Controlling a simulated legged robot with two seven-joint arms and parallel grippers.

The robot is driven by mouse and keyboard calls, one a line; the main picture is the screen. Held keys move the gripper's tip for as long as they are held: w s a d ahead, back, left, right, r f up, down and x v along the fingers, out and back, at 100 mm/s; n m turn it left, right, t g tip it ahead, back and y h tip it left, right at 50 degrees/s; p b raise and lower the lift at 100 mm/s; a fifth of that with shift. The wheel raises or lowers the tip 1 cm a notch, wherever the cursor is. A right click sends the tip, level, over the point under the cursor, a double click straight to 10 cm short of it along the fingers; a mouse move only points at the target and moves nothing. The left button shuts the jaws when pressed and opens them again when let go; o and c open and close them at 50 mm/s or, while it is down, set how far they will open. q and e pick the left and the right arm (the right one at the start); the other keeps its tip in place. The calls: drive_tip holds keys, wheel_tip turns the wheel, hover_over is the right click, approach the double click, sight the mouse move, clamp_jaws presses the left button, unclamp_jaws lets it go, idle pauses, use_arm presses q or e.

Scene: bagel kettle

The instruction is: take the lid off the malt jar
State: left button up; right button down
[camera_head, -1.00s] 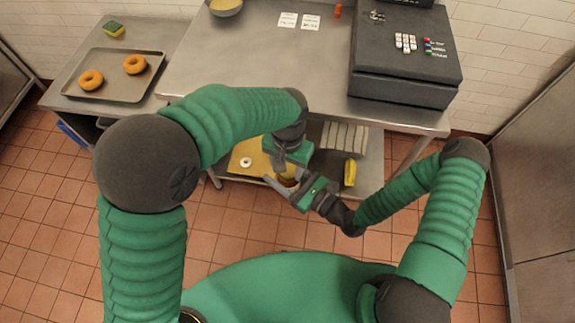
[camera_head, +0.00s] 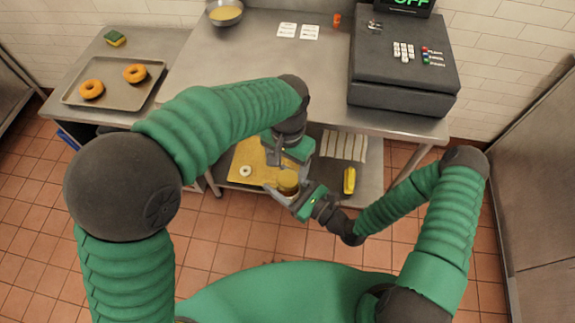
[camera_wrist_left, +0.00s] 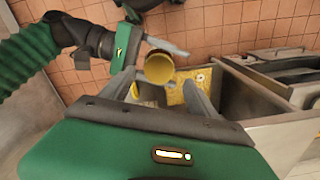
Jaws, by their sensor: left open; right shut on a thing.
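The malt jar (camera_head: 288,183) is a small brownish cylinder held upright or nearly so in front of the worktable. My right gripper (camera_head: 286,191) is shut on its side. In the left wrist view the jar (camera_wrist_left: 159,69) shows a round yellow top facing my left gripper; I cannot tell lid from contents there. My left gripper (camera_head: 279,154) is open and empty, above and behind the jar in the head view, apart from it. Its two fingers (camera_wrist_left: 162,92) frame the jar's lower edge in the left wrist view, with a gap.
A lower shelf holds a yellow board (camera_head: 250,156) with a small white ring (camera_head: 245,171), a striped cloth (camera_head: 343,146) and a yellow object (camera_head: 349,181). The table above carries a cash register (camera_head: 402,70) and a bowl (camera_head: 224,12). A tray (camera_head: 130,96) with two bagels stands left.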

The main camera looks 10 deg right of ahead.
sight(288, 178)
use_arm(q)
drive_tip(key=r+m, duration=0.1)
drive_tip(key=m, duration=0.1)
drive_tip(key=r+m, duration=0.1)
drive_tip(key=m, duration=0.1)
drive_tip(key=shift+w+d, duration=0.15)
drive_tip(key=shift+d, duration=0.05)
drive_tip(key=shift+m, duration=0.3)
wheel_tip(288, 178, down, 8)
drive_tip(key=shift+r, duration=0.2)
drive_tip(key=c, duration=1.3)
drive_tip(key=o, duration=1.4)
drive_tip(key=shift+c, duration=0.2)
